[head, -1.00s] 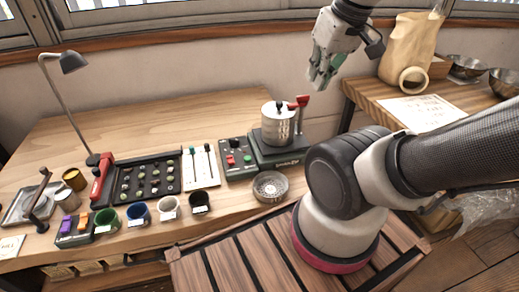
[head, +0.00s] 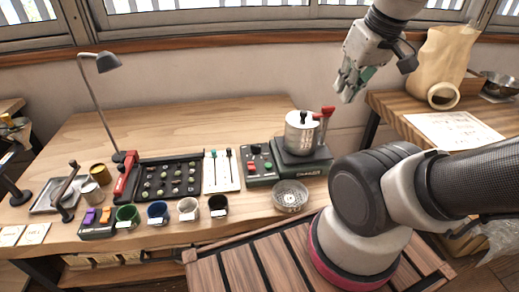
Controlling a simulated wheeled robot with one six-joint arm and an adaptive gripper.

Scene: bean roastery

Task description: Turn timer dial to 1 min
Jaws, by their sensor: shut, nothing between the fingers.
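My gripper (head: 347,96) is shut and empty, up in the air at the upper right, above and behind the bench's right end. A small dark control box (head: 260,181) with red and green controls stands on the bench, left of the roaster, below and left of my gripper. No timer dial can be made out for certain. The box's controls are too small to read, so no dial setting shows.
The silver roaster drum (head: 302,134) with a red handle sits on a dark base beside the box. A round metal sieve (head: 290,196) lies in front. A black panel (head: 170,178), several cups and a lamp (head: 108,62) stand leftward. The back of the wooden bench (head: 190,124) is clear.

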